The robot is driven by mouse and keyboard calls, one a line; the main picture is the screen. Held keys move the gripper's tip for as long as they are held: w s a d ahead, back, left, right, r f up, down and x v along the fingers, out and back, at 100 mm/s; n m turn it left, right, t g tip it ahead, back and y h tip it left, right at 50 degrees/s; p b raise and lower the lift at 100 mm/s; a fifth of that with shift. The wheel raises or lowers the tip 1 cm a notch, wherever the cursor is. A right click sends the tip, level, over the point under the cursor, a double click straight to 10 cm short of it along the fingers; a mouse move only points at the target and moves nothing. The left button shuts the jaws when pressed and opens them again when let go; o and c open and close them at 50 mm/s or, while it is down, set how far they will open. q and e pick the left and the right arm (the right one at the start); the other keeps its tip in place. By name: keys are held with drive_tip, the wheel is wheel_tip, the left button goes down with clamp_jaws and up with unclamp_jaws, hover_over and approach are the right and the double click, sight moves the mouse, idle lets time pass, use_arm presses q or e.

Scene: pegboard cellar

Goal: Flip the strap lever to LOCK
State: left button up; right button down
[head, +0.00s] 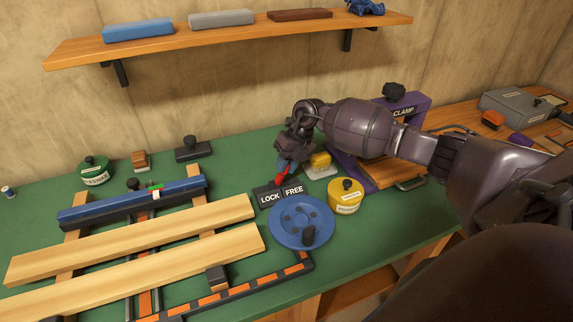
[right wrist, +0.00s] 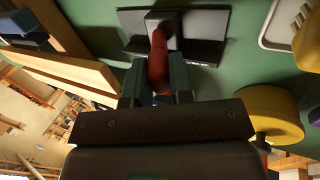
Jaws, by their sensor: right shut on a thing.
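The strap lever has a red handle (head: 282,175), which also shows in the right wrist view (right wrist: 158,58). It rises from a dark base behind the black LOCK label (head: 269,198) and FREE label (head: 294,190). My right gripper (head: 286,162) is shut on the red handle from above, with its two fingers either side of it in the right wrist view (right wrist: 157,86). The gripper and wrist hide part of the lever in the head view, and I cannot tell which label it leans toward. My left gripper is out of view.
A blue round wheel with a dark knob (head: 300,222) and a yellow tin (head: 345,197) stand close in front. A yellow block (head: 320,163) and purple clamp frame (head: 405,103) are near my right arm. Pale planks (head: 140,237) lie at left. A wooden shelf (head: 225,41) hangs above.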

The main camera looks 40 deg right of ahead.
sight(276, 181)
drive_tip(key=shift+w+a+r+h+p, duration=0.15)
drive_tip(key=shift+a+r+h+p, duration=0.25)
drive_tip(key=shift+h+p, duration=0.15)
drive_tip(key=shift+w+a+r+g+h+p, duration=0.15)
drive_tip(key=shift+a+g+h+p, duration=0.25)
drive_tip(key=shift+h, duration=0.35)
drive_tip(key=shift+w+a+h+p, duration=0.1)
drive_tip(key=shift+a+h+p, duration=0.25)
drive_tip(key=shift+a+h, duration=0.35)
drive_tip(key=shift+g+h, duration=0.3)
drive_tip(key=shift+h, duration=0.3)
drive_tip(key=shift+w+a+f+h, duration=0.15)
drive_tip(key=shift+a+f+h, duration=0.15)
drive_tip(key=shift+a+h, duration=0.6)
drive_tip(key=shift+w+a+f+g+h, duration=0.15)
drive_tip(key=shift+g+h, duration=0.1)
drive_tip(key=shift+h, duration=0.25)
drive_tip(key=shift+s+a+f+g+h, duration=0.1)
drive_tip(key=shift+g+h, duration=0.15)
drive_tip(key=shift+h, duration=0.25)
